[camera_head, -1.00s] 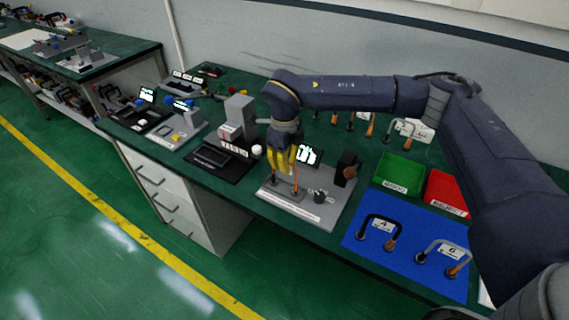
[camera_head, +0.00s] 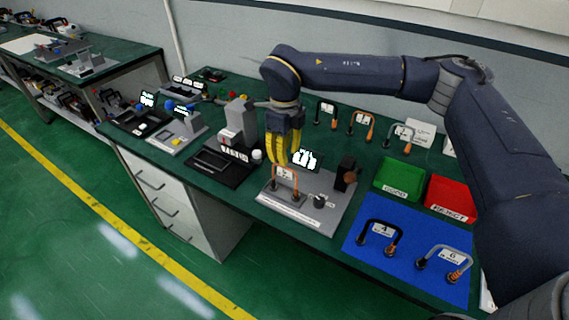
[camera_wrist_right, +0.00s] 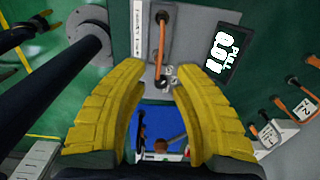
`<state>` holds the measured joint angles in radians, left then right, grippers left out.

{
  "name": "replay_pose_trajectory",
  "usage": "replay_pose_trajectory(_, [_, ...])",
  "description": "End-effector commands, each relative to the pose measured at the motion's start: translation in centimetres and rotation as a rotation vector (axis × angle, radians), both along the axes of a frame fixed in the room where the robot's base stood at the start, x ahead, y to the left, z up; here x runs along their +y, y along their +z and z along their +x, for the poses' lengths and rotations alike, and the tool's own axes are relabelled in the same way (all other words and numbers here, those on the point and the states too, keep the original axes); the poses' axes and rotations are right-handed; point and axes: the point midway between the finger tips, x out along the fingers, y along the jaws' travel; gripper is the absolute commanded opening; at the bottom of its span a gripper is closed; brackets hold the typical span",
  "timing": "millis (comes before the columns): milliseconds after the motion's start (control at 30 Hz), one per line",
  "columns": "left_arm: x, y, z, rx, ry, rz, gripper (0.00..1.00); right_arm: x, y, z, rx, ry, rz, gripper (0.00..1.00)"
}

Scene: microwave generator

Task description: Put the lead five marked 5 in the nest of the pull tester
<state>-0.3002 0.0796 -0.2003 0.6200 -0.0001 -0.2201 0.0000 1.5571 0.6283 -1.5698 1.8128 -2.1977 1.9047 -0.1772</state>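The orange lead (camera_head: 297,180), whose small white tag seems to read 5, stands upright on the grey pull tester (camera_head: 322,213), its ends at the tester's fixture near the left side. In the right wrist view the lead (camera_wrist_right: 162,42) runs beyond my fingertips. My right gripper (camera_head: 281,162) has yellow fingers just above and behind the lead. In the wrist view its fingertips are apart with nothing between them. The fingers seem clear of the lead. The tester's display (camera_head: 306,159) reads about 0.0 in the wrist view.
A blue mat (camera_head: 405,257) holds a black lead tagged 4 (camera_head: 383,228) and a grey lead tagged 6 (camera_head: 450,254). A green tray (camera_head: 402,176) and a red reject tray (camera_head: 452,196) stand behind it. Several leads stand at the back. A black-based device (camera_head: 215,168) is left of the tester.

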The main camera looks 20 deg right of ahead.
Motion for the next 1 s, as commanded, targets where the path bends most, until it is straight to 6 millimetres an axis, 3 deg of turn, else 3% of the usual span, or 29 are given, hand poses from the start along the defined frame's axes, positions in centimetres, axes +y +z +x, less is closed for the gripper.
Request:
replay_pose_trajectory(200, [0.0, 0.0, 0.0, 0.000, 0.000, 0.000, 0.52, 0.0, 3.4, 0.0, -0.001, 0.000, 0.000, 0.28])
replay_pose_trajectory(400, [0.0, 0.0, 0.0, 0.000, 0.000, 0.000, 0.52, 0.0, 5.2, 0.0, 0.000, 0.000, 0.000, 0.28])
replay_pose_trajectory(1000, [0.0, 0.0, 0.0, 0.000, 0.000, 0.001, 0.52, 0.1, 5.7, 0.0, 0.001, 0.002, 0.001, 0.28])
